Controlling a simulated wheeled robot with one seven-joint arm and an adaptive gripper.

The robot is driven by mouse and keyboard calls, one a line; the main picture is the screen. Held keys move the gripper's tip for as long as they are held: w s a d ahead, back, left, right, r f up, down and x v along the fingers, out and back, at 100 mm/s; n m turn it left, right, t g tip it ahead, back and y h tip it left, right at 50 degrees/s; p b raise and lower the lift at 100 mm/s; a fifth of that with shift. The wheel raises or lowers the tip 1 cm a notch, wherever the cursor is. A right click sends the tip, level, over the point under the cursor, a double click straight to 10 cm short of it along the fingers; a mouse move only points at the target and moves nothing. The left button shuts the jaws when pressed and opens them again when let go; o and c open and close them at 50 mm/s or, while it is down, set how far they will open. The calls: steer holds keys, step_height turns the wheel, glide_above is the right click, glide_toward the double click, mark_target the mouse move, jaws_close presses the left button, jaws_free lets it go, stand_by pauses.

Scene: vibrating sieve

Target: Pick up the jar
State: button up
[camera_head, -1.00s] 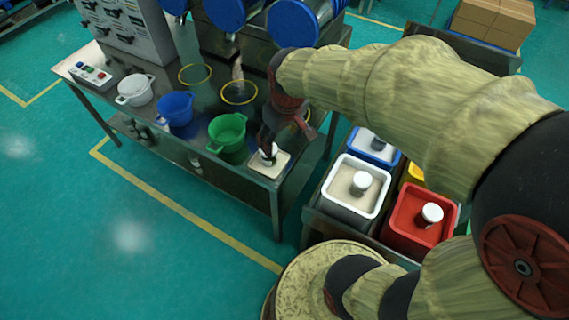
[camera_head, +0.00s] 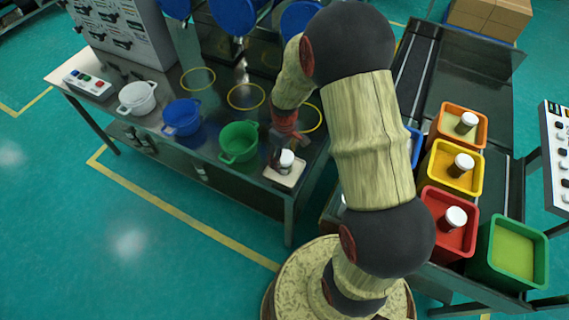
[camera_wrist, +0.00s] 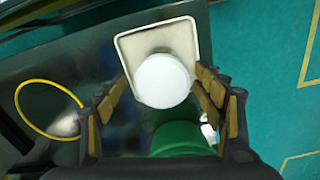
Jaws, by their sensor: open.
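A white-lidded jar (camera_head: 286,159) stands upright on a small pale square tray (camera_head: 284,176) at the table's front right corner. In the wrist view the round white lid (camera_wrist: 162,80) is seen from above, over the square tray (camera_wrist: 127,45). My gripper (camera_wrist: 161,88) is open, with one finger on each side of the lid in that view. Gaps to the fingers seem small; contact and height above the jar cannot be told. In the head view my gripper (camera_head: 279,150) is dark, partly hidden and close to the jar.
A green pot (camera_head: 239,141) stands close left of the tray, with blue (camera_head: 182,117) and white (camera_head: 137,98) pots beyond. Orange, yellow and red bins (camera_head: 448,227) with similar jars, and a green bin (camera_head: 513,255), stand at right.

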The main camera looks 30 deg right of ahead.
steer(key=f, duration=0.2)
steer(key=f+b, duration=0.1)
steer(key=f, duration=0.1)
steer(key=shift+s+f, duration=0.2)
steer(key=shift+f, duration=0.1)
steer(key=shift+c, duration=0.9)
steer(key=c, duration=1.1)
steer(key=shift+r, duration=0.1)
